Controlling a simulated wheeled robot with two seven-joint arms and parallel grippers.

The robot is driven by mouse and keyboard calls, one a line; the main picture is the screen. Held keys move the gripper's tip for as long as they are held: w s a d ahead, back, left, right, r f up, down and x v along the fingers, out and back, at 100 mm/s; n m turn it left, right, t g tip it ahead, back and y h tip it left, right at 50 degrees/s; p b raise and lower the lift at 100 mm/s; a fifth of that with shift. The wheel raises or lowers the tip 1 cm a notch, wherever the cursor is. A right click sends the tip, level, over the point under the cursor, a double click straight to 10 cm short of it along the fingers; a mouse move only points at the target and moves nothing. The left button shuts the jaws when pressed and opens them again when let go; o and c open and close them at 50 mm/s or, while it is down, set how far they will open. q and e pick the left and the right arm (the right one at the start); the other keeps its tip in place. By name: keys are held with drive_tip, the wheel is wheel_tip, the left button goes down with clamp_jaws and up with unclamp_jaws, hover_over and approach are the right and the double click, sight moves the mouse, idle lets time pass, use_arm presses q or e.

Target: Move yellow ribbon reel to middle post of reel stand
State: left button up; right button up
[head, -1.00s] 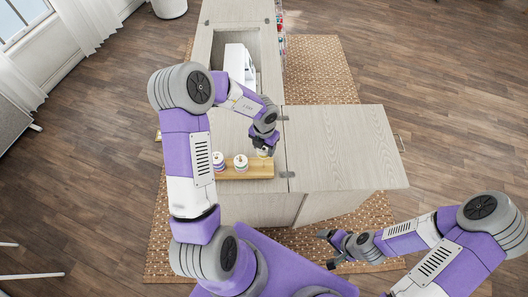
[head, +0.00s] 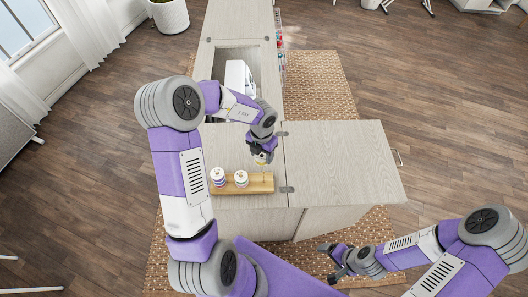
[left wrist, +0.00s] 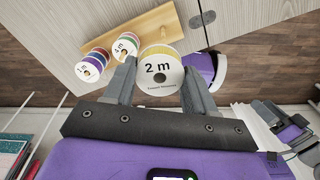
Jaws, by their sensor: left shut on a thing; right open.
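The yellow ribbon reel (left wrist: 160,70), with a white "2 m" face, is clamped between the fingers of my left gripper (left wrist: 160,88). In the head view the reel (head: 262,161) is small, just under my left gripper (head: 262,153), over the right end of the wooden reel stand (head: 250,189). A thin post seems to show below it, so the reel looks raised above the stand. A "1 m" reel (left wrist: 90,66) is at the stand's left end. A "4 m" reel (left wrist: 124,45) is at its middle. My right gripper (head: 332,261) is open and empty, low at the right.
The stand lies near the front edge of the pale cabinet top (head: 232,150). A hinged leaf (head: 345,165) at the right is bare. A white sewing machine (head: 237,77) sits in the recess behind. The floor lies beyond the edges.

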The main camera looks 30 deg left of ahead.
use_arm(q)
drive_tip(key=s+a+f+p, duration=0.1)
drive_tip(key=s+a+p, duration=0.4)
drive_tip(key=a+p, duration=0.3)
drive_tip(key=f+b, duration=0.1)
drive_tip(key=f, duration=0.1)
drive_tip(key=f+b, duration=0.1)
drive_tip(key=b, duration=0.1)
drive_tip(key=d+f+b, duration=0.1)
drive_tip(key=f+b, duration=0.1)
drive_tip(key=shift+w+f, duration=0.2)
drive_tip(key=shift+f, duration=0.1)
drive_tip(key=shift+r, duration=0.25)
drive_tip(key=shift+f, duration=0.2)
drive_tip(key=shift+f, duration=0.55)
drive_tip(key=shift+f+b, duration=0.75)
drive_tip(key=shift+f, duration=0.8)
